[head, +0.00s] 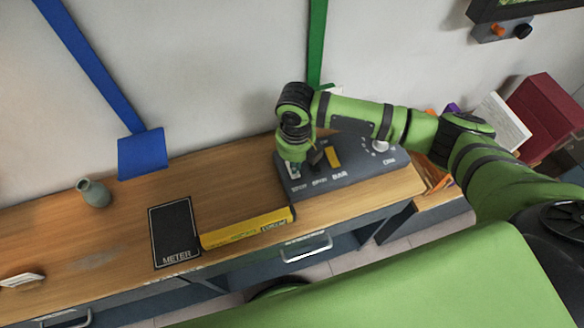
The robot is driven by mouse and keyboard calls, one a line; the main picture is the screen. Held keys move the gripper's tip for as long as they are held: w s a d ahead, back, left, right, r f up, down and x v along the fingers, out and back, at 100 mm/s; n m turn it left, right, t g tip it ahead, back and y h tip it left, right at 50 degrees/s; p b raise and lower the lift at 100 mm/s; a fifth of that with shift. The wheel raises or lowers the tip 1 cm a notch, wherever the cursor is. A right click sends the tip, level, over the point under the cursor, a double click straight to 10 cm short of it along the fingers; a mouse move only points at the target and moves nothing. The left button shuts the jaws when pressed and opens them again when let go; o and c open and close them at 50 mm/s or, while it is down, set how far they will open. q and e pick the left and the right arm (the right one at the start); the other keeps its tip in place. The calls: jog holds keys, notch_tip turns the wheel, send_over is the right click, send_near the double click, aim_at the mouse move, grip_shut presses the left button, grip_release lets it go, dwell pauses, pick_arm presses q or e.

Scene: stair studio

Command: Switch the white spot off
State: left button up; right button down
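A dark grey control panel (350,183) lies on the wooden desk. Its front edge has small white labels, two that seem to read SPOT and one that seems to read BAR. A yellow switch (333,157) stands above the BAR label, and a pale round dial (379,146) is at the right end. My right gripper (298,165) points down over the panel's left end, close above the leftmost label. It covers the controls there, and whether it touches one is unclear. Its fingers are too small and hidden to read. My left gripper is out of view.
A yellow book (247,229) and a black METER mat (175,232) lie left of the panel. A grey-green vase (94,193) stands further left. A blue strap with a square end (141,153) shows against the wall. Red boxes (545,110) are at right.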

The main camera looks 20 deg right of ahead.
jog(key=shift+s+f+b, duration=0.1)
jog(key=shift+f+b, duration=0.7)
jog(key=shift+f, duration=0.55)
dwell(0.6)
jog(key=shift+r+p, duration=0.9)
jog(key=shift+p, duration=0.1)
notch_tip(320, 180, up, 5)
jog(key=p, duration=0.5)
jog(key=shift+r, duration=0.2)
jog(key=shift+f, duration=0.1)
